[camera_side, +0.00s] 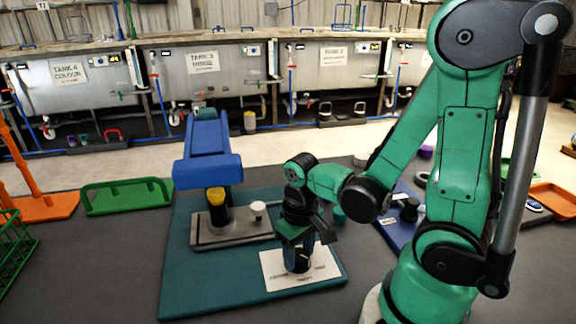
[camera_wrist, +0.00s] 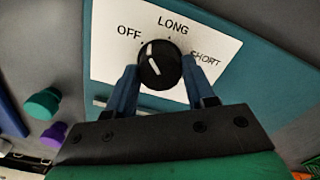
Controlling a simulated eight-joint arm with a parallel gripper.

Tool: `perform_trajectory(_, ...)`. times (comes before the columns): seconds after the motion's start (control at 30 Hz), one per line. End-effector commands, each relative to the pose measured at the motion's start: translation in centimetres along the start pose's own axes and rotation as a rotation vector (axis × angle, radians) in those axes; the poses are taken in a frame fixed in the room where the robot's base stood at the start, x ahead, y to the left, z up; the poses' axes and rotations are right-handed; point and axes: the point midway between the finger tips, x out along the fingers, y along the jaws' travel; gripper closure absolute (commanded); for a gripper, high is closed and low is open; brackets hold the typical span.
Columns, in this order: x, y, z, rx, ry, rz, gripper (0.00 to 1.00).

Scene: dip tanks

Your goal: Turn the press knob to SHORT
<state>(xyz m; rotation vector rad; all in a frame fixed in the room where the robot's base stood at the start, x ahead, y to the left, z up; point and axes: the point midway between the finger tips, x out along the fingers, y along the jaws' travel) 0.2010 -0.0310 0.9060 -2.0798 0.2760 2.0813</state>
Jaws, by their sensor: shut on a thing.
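The press knob (camera_wrist: 160,68) is a round black knob on a white label plate (camera_wrist: 108,60). The plate reads OFF at left, LONG at top and SHORT at right. The knob's white mark points up and left, near OFF. My gripper (camera_wrist: 160,78) has its two blue fingers shut on the knob, one on each side. In the side view my gripper (camera_side: 298,238) points down onto the knob, which it largely hides. The plate (camera_side: 285,281) lies on the front of a teal base (camera_side: 196,290). Behind it stands the press with its blue head (camera_side: 208,165).
A yellow and black cylinder (camera_side: 216,197) and a small white-topped piece (camera_side: 259,208) stand on the press's grey foot. A green rack (camera_side: 125,197) stands at left. A blue board (camera_side: 394,232) lies right of my gripper. Tanks line the back.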

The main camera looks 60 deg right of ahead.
Motion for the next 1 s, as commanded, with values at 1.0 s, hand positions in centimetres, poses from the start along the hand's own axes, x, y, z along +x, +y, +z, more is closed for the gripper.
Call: perform_trajectory(1.0,0.01,0.01,-0.03,0.964,0.002,-0.001,1.0)
